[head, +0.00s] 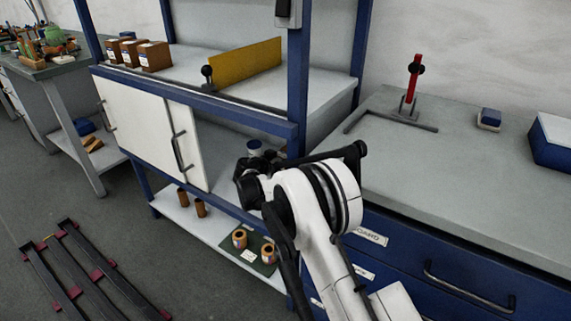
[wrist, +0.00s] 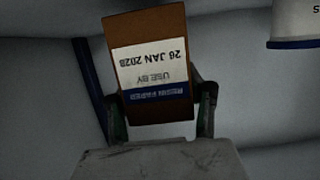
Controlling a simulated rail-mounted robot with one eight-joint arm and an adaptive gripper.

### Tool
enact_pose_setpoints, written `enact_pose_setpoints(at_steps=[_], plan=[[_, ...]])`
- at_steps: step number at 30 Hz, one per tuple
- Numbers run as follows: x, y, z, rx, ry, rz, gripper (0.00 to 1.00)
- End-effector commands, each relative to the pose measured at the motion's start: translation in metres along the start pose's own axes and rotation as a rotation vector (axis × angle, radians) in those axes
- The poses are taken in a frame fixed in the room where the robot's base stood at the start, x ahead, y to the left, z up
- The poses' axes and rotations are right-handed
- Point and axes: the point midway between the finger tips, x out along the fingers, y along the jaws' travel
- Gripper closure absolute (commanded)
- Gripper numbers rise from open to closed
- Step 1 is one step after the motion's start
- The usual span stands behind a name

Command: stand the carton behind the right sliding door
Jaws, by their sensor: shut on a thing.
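In the wrist view a brown carton (wrist: 146,22) with a white and blue label sits between the fingers of my gripper (wrist: 160,98), which is shut on it. The label reads upside down in this view. In the head view my arm reaches into the open right part of the cupboard, and the fingers and carton are hidden there. The right sliding door (head: 196,153), white with a dark handle, stands to the left, beside the left door (head: 135,115). I cannot tell whether the carton touches the cupboard floor.
A white tin with a blue band (wrist: 297,22) stands right of the carton in the wrist view. Brown cartons (head: 154,56) and a yellow panel (head: 245,62) are on the shelf above. A blue post (head: 297,90) rises beside the opening.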

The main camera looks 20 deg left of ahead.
Motion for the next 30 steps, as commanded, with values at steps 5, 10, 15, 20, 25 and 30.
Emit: enact_pose_setpoints(at_steps=[5, 10, 15, 20, 25, 30], plan=[[0.0056, -0.0002, 0.0187, 0.000, 0.001, 0.000, 0.98], [0.0050, -0.0002, 0.0171, 0.000, 0.001, 0.000, 0.98], [0.0059, -0.0001, 0.0200, 0.000, 0.000, 0.000, 0.53], [0.0058, -0.0001, 0.0197, 0.000, 0.000, 0.000, 0.35], [0.0058, -0.0001, 0.0197, 0.000, 0.000, 0.000, 0.35], [0.0016, -0.0006, 0.0168, 0.000, 0.000, -0.001, 0.35]])
